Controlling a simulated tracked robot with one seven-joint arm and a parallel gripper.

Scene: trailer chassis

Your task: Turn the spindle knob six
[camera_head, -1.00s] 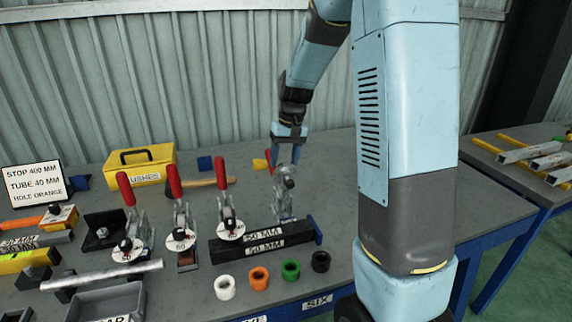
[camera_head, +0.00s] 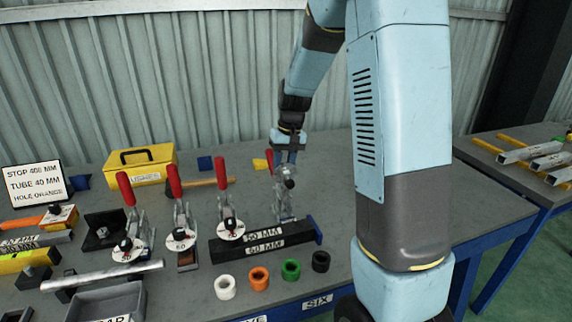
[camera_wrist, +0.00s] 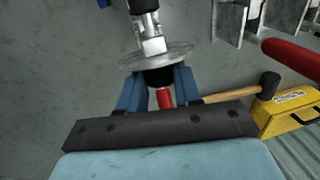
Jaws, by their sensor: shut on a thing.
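The spindle with its black knob (camera_wrist: 159,77) shows in the wrist view, with a round grey disc (camera_wrist: 150,56) just beyond it. My gripper (camera_wrist: 158,88) has its blue fingers closed on the black knob, one on each side. A red piece (camera_wrist: 165,98) shows between the fingers, close to the knob. In the head view, my gripper (camera_head: 286,158) points down at the top of the grey metal fixture (camera_head: 284,205) at the right end of the row. The fingertips and knob are too small to make out there. A SIX label (camera_head: 318,301) is on the bench front edge.
Several red-handled clamps (camera_head: 175,182) stand left of the fixture. A black 50 MM block (camera_head: 262,242) and coloured rings (camera_head: 259,279) lie in front. A hammer (camera_head: 205,183) and yellow box (camera_head: 140,165) lie behind. The bench right of the fixture is mostly clear.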

